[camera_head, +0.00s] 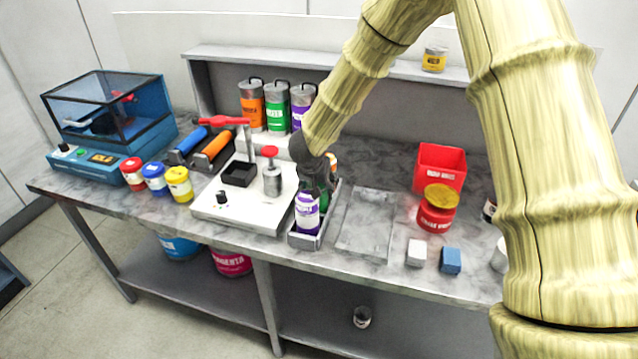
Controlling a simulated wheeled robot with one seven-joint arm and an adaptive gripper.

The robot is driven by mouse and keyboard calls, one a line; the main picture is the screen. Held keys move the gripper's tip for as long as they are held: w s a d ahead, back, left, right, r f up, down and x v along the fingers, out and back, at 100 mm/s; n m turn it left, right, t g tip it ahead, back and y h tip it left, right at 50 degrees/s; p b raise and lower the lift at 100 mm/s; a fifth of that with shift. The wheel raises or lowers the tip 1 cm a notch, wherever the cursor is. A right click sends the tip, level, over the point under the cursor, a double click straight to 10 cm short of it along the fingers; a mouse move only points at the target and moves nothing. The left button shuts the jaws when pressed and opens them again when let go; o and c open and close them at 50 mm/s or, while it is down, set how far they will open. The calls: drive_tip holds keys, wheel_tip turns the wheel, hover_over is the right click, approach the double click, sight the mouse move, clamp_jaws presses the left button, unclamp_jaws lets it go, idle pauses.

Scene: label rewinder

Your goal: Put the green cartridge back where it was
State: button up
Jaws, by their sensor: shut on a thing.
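My gripper (314,178) is a dark shape pointing down over the narrow grey rack (302,240). It is shut on the green cartridge (325,197), of which only a small dark green strip shows beside the fingers. The cartridge is in line with the rack's middle, between a white and purple cartridge (307,217) in the front and an orange one (333,159) behind. My gripper and arm hide most of the green cartridge and the rack's middle, so I cannot tell whether its base touches the rack floor.
A white machine (225,208) with a red lever stands left of the rack. A shallow grey tray (364,228) lies empty to the right. Beyond it are a red bin (439,166), a red jar (435,215) and small blocks. Orange, green and purple cans stand behind.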

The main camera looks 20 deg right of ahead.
drive_tip(key=shift+f, duration=0.2)
idle(0.3)
drive_tip(key=o, duration=1.7)
drive_tip(key=shift+c, duration=0.2)
drive_tip(key=shift+f, duration=0.1)
